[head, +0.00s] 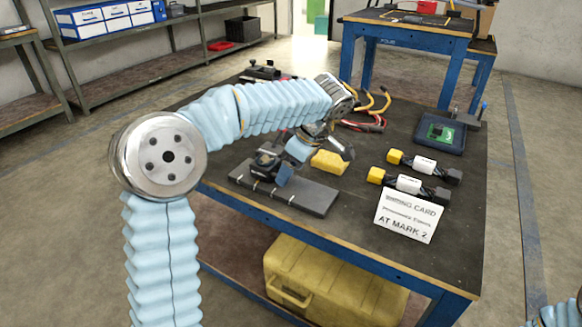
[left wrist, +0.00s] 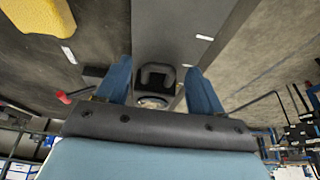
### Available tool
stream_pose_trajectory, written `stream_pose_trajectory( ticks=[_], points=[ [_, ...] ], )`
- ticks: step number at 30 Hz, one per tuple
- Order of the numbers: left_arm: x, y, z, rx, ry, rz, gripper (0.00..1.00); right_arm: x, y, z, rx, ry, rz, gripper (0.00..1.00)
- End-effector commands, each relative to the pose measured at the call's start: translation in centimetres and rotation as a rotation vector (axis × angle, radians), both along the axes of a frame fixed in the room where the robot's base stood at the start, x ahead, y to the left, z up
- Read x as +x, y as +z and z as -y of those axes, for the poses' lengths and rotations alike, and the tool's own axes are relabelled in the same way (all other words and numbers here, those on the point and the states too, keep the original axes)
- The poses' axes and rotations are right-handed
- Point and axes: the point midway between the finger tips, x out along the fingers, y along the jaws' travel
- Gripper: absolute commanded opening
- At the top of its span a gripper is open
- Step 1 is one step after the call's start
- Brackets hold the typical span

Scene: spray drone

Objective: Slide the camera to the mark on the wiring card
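The wiring card (head: 408,215) is a white sign at the table's front right; its large line reads "AT MARK 2". A grey rail plate (head: 312,197) with several light tick marks lies along the front edge. The dark camera (head: 262,166) stands on its left-hand part; which tick it stands at I cannot tell. My left gripper (head: 274,164) is low at the camera. In the left wrist view, its blue fingers (left wrist: 158,82) are apart on either side of a black part of the camera (left wrist: 155,74), with gaps visible. My right gripper is out of view.
A yellow block (head: 330,162) lies just behind the rail. Two black-and-yellow parts with white labels (head: 408,184) lie near the card. A dark tray with a green board (head: 440,133) is at the back right. Cables (head: 375,103) lie behind.

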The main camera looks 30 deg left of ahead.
Motion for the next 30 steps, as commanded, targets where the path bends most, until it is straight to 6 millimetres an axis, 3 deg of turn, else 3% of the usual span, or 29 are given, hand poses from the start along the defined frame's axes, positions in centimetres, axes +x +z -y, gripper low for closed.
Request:
stream_pose_trajectory(
  ticks=[11,14,24,30],
  points=[
    [0.0,0.5,0.2,0.0,0.001,0.001,0.72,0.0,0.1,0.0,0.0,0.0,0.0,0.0],
    [0.0,1.8,0.7,0.0,0.0,0.003,0.72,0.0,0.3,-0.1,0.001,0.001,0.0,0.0],
    [-0.2,9.4,3.9,-0.001,-0.002,0.004,0.72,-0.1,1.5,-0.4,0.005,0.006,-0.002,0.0],
    [-0.3,12.1,5.0,0.0,0.001,0.001,0.72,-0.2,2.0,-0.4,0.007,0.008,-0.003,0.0]
  ],
)
